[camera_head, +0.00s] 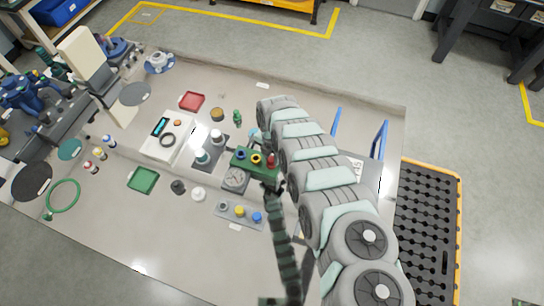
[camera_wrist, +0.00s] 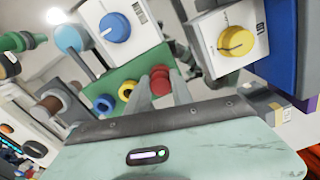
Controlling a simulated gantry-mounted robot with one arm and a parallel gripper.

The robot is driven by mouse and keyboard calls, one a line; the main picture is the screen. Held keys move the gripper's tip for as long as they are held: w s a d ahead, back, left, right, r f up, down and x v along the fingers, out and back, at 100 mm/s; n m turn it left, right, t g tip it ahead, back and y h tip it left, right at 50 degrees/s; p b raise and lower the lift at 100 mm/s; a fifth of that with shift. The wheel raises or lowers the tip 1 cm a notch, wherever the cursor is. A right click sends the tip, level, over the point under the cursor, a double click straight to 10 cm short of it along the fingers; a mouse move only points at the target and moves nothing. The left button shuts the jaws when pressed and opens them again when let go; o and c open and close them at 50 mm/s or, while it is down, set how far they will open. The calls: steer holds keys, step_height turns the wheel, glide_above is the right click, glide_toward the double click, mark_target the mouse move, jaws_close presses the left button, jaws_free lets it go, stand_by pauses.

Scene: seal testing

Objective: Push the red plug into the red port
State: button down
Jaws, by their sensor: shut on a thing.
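The green port block (camera_head: 241,165) stands near the middle of the table in the head view. In the wrist view its green face (camera_wrist: 121,72) carries a blue ring (camera_wrist: 103,103) and a yellow ring (camera_wrist: 127,90). My gripper (camera_wrist: 160,72) is shut on the red plug (camera_wrist: 160,84), which lies between the two grey fingers at the right end of this face. A red part (camera_head: 271,160) also shows at the block's right end in the head view. The red port is hidden behind plug and fingers; I cannot tell how deep the plug sits.
A round gauge (camera_head: 235,178) sits just below the block. A plate with grey, yellow and blue knobs (camera_head: 239,211) lies in front. A white meter box (camera_head: 165,138), red tray (camera_head: 192,101) and green tray (camera_head: 143,181) stand to the left.

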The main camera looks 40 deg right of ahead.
steer(key=shift+f, duration=0.2)
steer(key=c, duration=1)
jaws_free()
steer(key=shift+c, duration=0.2)
step_height(320, 180, up, 7)
steer(key=p, duration=0.6)
steer(key=shift+r, duration=0.15)
